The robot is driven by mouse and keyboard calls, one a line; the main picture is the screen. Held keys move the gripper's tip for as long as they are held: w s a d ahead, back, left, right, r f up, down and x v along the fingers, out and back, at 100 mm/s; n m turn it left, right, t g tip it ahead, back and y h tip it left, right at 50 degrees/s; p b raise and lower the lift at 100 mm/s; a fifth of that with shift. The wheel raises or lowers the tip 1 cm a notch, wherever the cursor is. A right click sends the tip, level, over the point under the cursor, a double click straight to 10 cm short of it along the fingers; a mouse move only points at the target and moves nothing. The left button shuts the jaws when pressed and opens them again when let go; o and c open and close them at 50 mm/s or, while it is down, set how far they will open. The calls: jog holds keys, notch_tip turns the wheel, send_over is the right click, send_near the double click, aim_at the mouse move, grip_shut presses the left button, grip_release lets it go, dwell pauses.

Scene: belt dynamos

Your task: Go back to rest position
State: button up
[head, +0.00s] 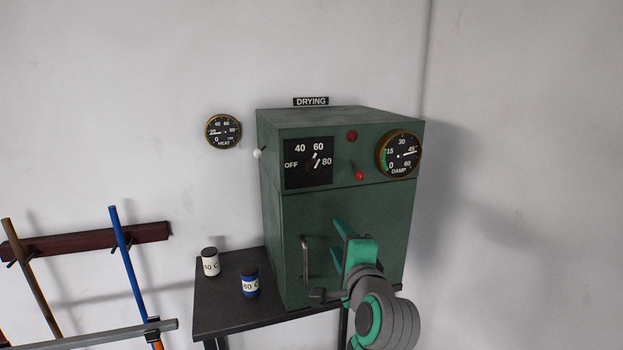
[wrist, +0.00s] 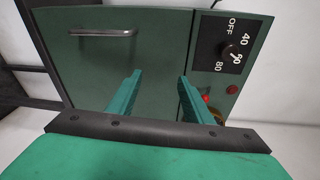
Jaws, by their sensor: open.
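My gripper (head: 341,248) is open and empty in front of the green drying cabinet's door, to the right of the door handle in the head view. In the wrist view the two green fingers of my gripper (wrist: 156,92) stand apart with only the cabinet front behind them. The green drying cabinet (head: 285,210) is shut at the door as far as I can see. Its grey handle (head: 305,260) also shows in the wrist view (wrist: 100,32). My gripper covers part of the lower door.
The cabinet has a dial (head: 313,162), a red switch (head: 359,175) and a damp gauge (head: 399,154). A white jar (head: 210,262) and a blue jar (head: 250,281) stand on the dark table (head: 212,318). A rack (head: 95,241) with rods is at left. A heat gauge (head: 223,132) hangs on the wall.

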jog(key=s+f+n+h, duration=0.1)
jog(key=s+f+n, duration=0.3)
jog(key=f, duration=0.7)
jog(key=s+d+f+n+g+h, duration=0.1)
jog(key=s+f+h, duration=0.1)
jog(key=s+f, duration=0.65)
jog(key=s+f+n+h, duration=0.1)
jog(key=s+f+n, duration=0.2)
jog(key=f, duration=1)
jog(key=s+a+f+n, duration=0.2)
jog(key=s+f, duration=0.1)
jog(key=s, duration=0.5)
jog(key=s+a+f+n, duration=0.1)
jog(key=s+f+n, duration=0.1)
jog(key=s, duration=0.7)
jog(key=s+a+f+n, duration=0.2)
jog(key=s+f+n, duration=0.1)
jog(key=s, duration=0.5)
jog(key=s+a+r+n+y, duration=0.1)
jog(key=s+a+r+n, duration=0.1)
jog(key=s, duration=0.8)
jog(key=shift+a+r, duration=0.3)
jog(key=shift+r, duration=0.15)
